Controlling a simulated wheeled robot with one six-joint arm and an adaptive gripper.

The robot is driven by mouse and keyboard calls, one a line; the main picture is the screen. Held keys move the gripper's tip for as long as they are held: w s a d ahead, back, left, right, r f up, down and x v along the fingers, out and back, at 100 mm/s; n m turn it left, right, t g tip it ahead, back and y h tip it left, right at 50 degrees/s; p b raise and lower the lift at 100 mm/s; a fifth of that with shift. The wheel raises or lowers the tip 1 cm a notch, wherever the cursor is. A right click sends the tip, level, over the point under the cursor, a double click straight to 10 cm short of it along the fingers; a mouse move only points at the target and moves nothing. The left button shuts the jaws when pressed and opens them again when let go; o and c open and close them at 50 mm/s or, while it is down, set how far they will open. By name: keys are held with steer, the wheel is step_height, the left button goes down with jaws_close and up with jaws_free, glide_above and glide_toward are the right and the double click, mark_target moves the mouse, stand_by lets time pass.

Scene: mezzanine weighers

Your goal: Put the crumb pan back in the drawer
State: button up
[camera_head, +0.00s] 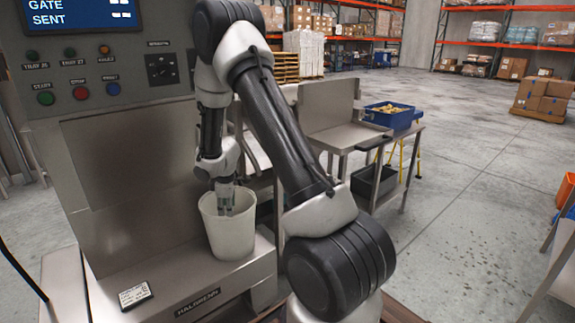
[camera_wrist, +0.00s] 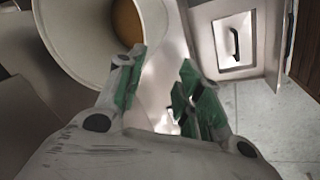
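My gripper (camera_wrist: 158,80) has green-padded fingertips standing apart, with no object clearly clamped between them. It points down at the mouth of a pale bucket (camera_head: 231,236) on the steel machine's ledge. In the wrist view the bucket (camera_wrist: 75,35) is close to the left finger; I cannot tell whether the fingers touch it or straddle its rim. A steel panel with a dark handle (camera_wrist: 234,43) shows at the upper right of the wrist view; I cannot tell whether it is the crumb pan or a drawer front. No crumb pan or drawer is clearly identifiable.
A brown-orange round patch (camera_wrist: 127,20) shows inside the bucket. A small label card (camera_head: 134,296) lies on the ledge. To the right, a steel bench (camera_head: 345,137) has a dark handle at its edge, beside a blue crate (camera_head: 393,117). Open concrete floor lies further right.

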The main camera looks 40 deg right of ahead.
steer(key=s+r+m, duration=0.2)
steer(key=s+r, duration=0.3)
steer(key=r, duration=0.3)
steer(key=s+d+r+m, duration=0.1)
steer(key=s+r+m, duration=0.1)
steer(key=s+r, duration=0.5)
steer(key=s+r+m, duration=0.2)
steer(key=s+r, duration=0.2)
steer(key=r, duration=0.6)
steer(key=s+a+r+m, duration=0.1)
steer(key=s+r+m, duration=0.1)
steer(key=s, duration=0.8)
steer(key=s+a+r+m+t, duration=0.1)
steer(key=s+r, duration=0.3)
steer(key=s, duration=0.6)
steer(key=shift+s+a+m+y, duration=0.25)
steer(key=shift+a+m+y, duration=0.15)
steer(key=shift+a+m, duration=0.3)
steer(key=shift+d, duration=0.15)
